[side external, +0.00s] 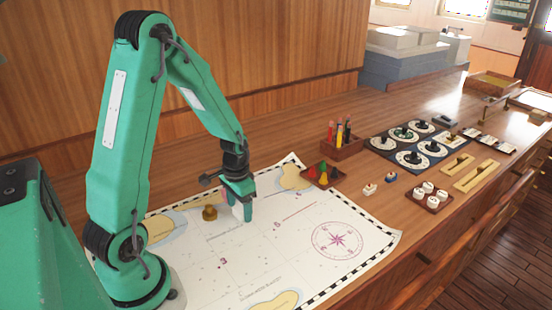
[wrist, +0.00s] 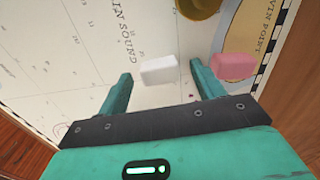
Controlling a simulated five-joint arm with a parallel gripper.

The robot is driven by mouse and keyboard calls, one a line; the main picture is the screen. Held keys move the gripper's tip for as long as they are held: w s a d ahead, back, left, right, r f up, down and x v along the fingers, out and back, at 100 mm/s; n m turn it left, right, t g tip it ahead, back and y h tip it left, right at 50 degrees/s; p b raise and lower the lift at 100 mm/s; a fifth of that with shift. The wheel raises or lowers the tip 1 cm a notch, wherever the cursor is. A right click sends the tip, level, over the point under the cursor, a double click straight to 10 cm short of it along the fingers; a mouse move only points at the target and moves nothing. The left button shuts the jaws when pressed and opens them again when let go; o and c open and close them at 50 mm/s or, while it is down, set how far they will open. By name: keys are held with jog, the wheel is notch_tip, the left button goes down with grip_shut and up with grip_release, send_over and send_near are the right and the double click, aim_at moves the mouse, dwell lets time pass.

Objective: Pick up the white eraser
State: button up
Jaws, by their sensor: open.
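The white eraser (wrist: 159,70) is a small white block lying on the chart. In the wrist view it sits between the two fingertips, with bare chart showing on both sides of it. My gripper (wrist: 161,77) is open, its teal fingers pointing down, and holds nothing. In the side external view my gripper (side external: 238,208) is low over the chart, and its fingers partly hide the white eraser (side external: 238,211). I cannot tell the exact height of the fingertips. A pink eraser (wrist: 234,66) lies just right of the right finger.
A brass weight (side external: 210,213) stands on the chart (side external: 265,262) near my gripper. A tray of coloured pieces (side external: 322,176), a pencil box (side external: 343,145) and dial panels (side external: 410,145) are farther right. The chart's front right is clear around the compass rose.

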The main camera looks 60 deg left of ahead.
aim_at(241, 210)
dwell(0.5)
jog(key=c, duration=1.1)
jog(key=shift+o, duration=0.2)
jog(key=shift+r, duration=0.75)
jog(key=r, duration=0.2)
jog(key=shift+d+r, duration=0.25)
jog(key=shift+r, duration=0.15)
jog(key=s+d+r, duration=0.1)
jog(key=d+r, duration=0.5)
jog(key=d, duration=0.5)
jog(key=shift+s+r, duration=0.2)
jog(key=shift+r, duration=0.1)
